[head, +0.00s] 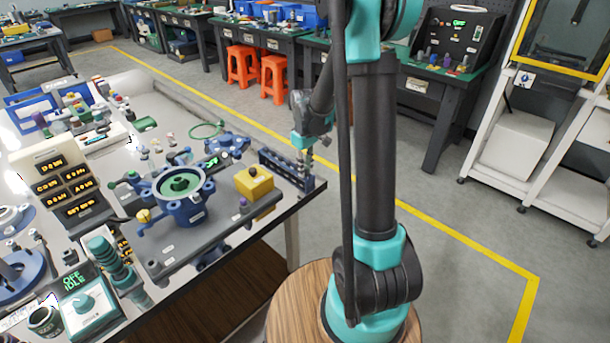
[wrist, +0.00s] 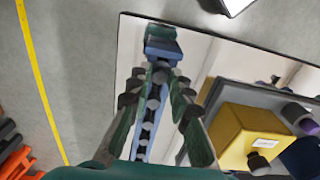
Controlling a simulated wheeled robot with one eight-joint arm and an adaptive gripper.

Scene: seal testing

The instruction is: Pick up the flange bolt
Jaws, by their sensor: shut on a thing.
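My gripper (head: 305,158) is at the right edge of the table, at the blue bolt rack (head: 275,166). In the wrist view its two fingers (wrist: 160,76) reach up the picture over the rack (wrist: 148,132) and close in at the tips. They are shut on a small grey flange bolt (wrist: 160,66) at the far end of the row. Several similar grey bolts stand along the rack between the fingers. I cannot tell whether the held bolt is clear of its slot.
A yellow block (head: 254,184) with a dark knob stands just left of the rack; it also shows in the wrist view (wrist: 243,135). A blue flanged test fixture (head: 182,190) is further left. Open floor (head: 420,225) lies right of the table edge.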

